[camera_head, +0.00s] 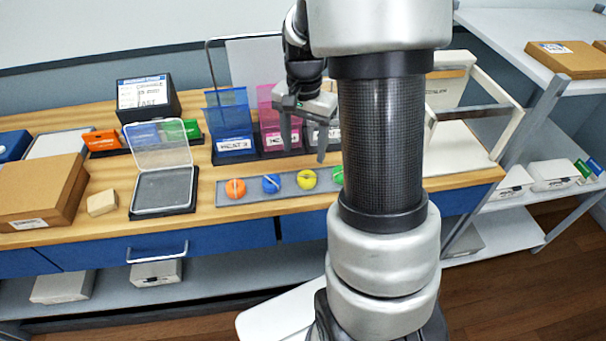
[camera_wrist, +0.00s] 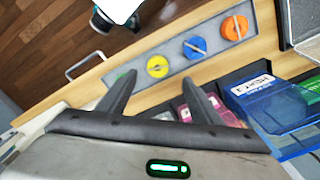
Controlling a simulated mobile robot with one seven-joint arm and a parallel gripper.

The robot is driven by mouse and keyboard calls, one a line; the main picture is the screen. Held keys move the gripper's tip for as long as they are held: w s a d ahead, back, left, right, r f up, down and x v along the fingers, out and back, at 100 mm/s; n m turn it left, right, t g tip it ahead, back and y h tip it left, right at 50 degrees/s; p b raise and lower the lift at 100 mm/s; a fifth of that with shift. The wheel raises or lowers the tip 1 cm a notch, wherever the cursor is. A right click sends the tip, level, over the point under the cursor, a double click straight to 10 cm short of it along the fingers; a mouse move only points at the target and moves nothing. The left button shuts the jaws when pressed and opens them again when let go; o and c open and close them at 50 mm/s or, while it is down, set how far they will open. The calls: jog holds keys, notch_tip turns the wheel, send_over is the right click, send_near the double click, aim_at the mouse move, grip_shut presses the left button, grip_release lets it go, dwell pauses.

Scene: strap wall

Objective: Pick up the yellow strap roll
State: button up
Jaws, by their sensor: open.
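The yellow strap roll (camera_head: 306,180) sits in a grey tray (camera_head: 206,197) on the wooden counter, between the blue roll (camera_head: 271,183) and a green roll (camera_head: 337,174) partly hidden by my arm. An orange roll (camera_head: 235,188) is at the tray's left end. My gripper (camera_head: 303,155) is open and empty, its fingers pointing down near the yellow roll. In the wrist view the yellow roll (camera_wrist: 157,66) lies beyond the two open fingers (camera_wrist: 158,90), apart from them. The green roll there is mostly hidden by the left finger.
Blue (camera_head: 231,125) and pink (camera_head: 271,117) upright bins stand behind the tray. An open clear-lidded case (camera_head: 164,189), a small wooden block (camera_head: 102,203) and a cardboard box (camera_head: 42,190) are to the left. White shelving stands at the right.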

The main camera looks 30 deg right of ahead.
send_over(307, 176)
jog(key=f, duration=0.3)
jog(key=a+f, duration=0.1)
jog(key=f, duration=0.1)
jog(key=shift+s, duration=0.2)
jog(key=shift+w+d+f, duration=0.1)
jog(key=shift+d+f, duration=0.05)
jog(key=shift+f, duration=0.75)
jog(key=shift+d+f, duration=0.2)
jog(key=shift+f, duration=0.65)
jog(key=shift+w+d+f, duration=0.1)
jog(key=shift+d+f, duration=0.05)
jog(key=shift+f, duration=0.75)
jog(key=c, duration=1.1)
